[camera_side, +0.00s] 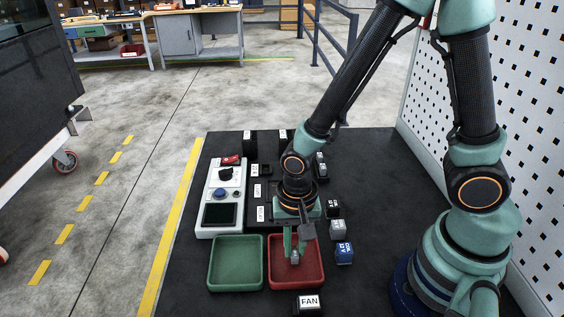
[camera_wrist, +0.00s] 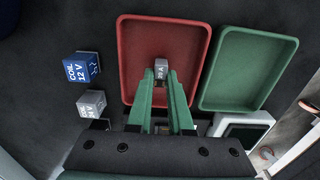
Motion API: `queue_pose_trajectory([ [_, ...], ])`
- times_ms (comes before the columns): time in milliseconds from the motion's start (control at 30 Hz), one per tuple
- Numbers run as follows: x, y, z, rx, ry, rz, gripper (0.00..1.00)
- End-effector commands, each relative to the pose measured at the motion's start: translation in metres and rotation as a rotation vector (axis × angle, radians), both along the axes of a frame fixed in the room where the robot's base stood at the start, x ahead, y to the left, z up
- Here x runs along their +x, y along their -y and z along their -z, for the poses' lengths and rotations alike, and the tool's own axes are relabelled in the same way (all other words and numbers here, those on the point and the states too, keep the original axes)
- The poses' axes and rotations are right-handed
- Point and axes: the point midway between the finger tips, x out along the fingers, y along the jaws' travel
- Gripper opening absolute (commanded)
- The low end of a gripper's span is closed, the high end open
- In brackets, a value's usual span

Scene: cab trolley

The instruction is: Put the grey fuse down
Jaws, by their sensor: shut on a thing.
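My gripper (camera_side: 294,250) points down over the red tray (camera_side: 315,272) with its green fingers shut on a small grey fuse. The grey fuse (camera_wrist: 161,66) shows between the fingertips (camera_wrist: 162,80) in the wrist view, within the outline of the red tray (camera_wrist: 136,42). In the side view the fuse is small and mostly covered by the fingers. I cannot tell whether it touches the tray floor. Nothing else shows in the red tray.
An empty green tray (camera_side: 236,262) stands left of the red one. A blue block (camera_side: 344,253), a grey block (camera_side: 338,229) and a black block (camera_side: 333,208) stand to the right. A FAN-labelled block (camera_side: 309,303) is in front. A white control panel (camera_side: 212,229) stands behind the green tray.

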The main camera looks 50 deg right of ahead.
Motion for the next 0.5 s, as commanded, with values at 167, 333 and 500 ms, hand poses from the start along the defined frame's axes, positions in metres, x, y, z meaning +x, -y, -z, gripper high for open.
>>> queue_pose_trajectory([
  [167, 0.0, 0.0, 0.0011, -0.001, -0.001, 0.0, 0.0],
  [333, 0.0002, -0.0001, 0.0028, 0.0, 0.0, 0.0, 0.48],
  [500, 0.0001, -0.0001, 0.0027, 0.0, 0.0, 0.0, 0.48],
])
